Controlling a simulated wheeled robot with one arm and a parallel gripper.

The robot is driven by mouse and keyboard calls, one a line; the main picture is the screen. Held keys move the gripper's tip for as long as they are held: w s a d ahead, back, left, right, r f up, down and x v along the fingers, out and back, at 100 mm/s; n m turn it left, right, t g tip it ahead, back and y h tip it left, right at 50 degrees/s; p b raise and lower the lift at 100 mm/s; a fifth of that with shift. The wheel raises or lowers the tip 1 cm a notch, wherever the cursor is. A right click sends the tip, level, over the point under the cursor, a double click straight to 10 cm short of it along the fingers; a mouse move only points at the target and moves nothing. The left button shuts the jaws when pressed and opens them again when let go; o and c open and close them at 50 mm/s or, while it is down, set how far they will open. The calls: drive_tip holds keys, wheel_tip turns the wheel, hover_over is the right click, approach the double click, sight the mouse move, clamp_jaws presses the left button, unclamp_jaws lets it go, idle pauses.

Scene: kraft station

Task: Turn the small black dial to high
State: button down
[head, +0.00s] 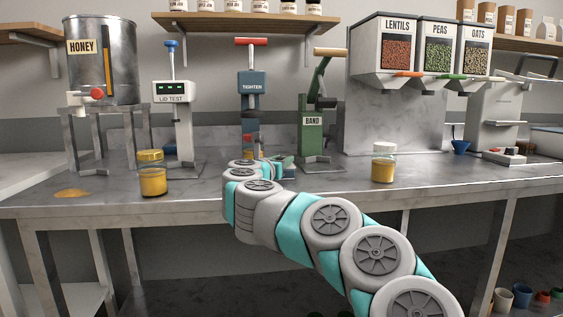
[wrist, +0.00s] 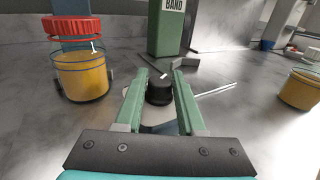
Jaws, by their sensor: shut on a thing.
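The small black dial (wrist: 159,93) shows in the wrist view, low on the grey counter in front of the green BAND stand (wrist: 166,28). My gripper (wrist: 163,78) has its two green fingers on either side of the dial and is shut on it. A small pale mark shows near the dial's top. Its setting labels cannot be read. In the head view, my arm hides the dial and most of my gripper.
Another jar (wrist: 300,88) stands right. The LID TEST stand (head: 175,92), a yellow-lidded jar (head: 152,174) and honey tank (head: 101,60) are farther left.

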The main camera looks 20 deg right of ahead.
drive_tip(key=shift+r, duration=0.15)
idle(0.3)
drive_tip(key=c, duration=0.5)
unclamp_jaws()
drive_tip(key=b+v, duration=0.1)
drive_tip(key=v, duration=0.6)
drive_tip(key=shift+a, duration=0.2)
drive_tip(key=shift+s+a, duration=0.1)
drive_tip(key=shift+s, duration=0.1)
